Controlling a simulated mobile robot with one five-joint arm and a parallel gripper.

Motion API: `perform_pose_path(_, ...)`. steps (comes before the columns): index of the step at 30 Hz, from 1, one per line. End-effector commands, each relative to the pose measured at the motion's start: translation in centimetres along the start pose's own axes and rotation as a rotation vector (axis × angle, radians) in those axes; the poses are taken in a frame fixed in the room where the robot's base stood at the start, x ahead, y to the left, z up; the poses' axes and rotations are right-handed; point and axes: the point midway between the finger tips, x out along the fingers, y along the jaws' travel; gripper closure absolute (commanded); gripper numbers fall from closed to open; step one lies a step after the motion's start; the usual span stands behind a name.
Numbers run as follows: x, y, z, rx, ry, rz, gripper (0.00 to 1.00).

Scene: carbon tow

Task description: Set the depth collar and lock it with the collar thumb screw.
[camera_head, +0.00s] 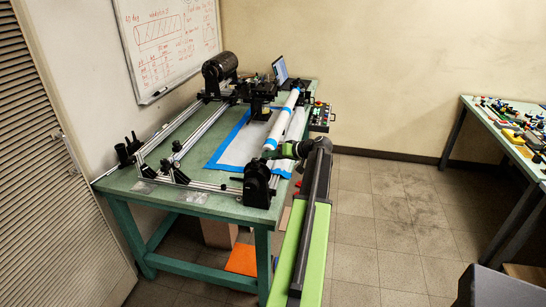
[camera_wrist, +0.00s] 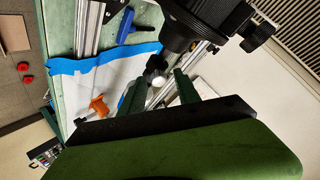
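My gripper (camera_wrist: 160,80) shows in the wrist view with its two dark green fingers apart. A small black knob-like part (camera_wrist: 155,63) with a pale round face appears at the gap between the fingertips; I cannot tell whether they touch it. A large black ribbed cylinder (camera_wrist: 195,22) with a black side knob (camera_wrist: 258,36) is above and right of the fingers. I cannot tell which part is the depth collar or its thumb screw. In the head view, my gripper (camera_head: 284,151) is beside the near end of a white tube with blue bands (camera_head: 285,117), behind a black stand (camera_head: 257,184).
The green bench (camera_head: 120,184) carries aluminium rails (camera_head: 193,134), a black motor-like cylinder (camera_head: 220,67), a laptop (camera_head: 279,69) and a blue-edged white sheet (camera_head: 243,148). An orange tool (camera_wrist: 98,107) lies near the fingers. A second bench (camera_head: 508,132) is far right; floor between is clear.

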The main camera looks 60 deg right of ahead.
Motion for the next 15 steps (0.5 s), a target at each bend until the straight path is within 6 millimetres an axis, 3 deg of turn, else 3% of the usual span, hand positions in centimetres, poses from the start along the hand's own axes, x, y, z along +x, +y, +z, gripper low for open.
perform_pose_path(10, -0.3, 0.0, 0.1, 0.000, -0.003, 0.002, 0.56)
perform_pose_path(15, -3.1, -0.2, -0.2, 0.002, -0.002, 0.004, 0.56)
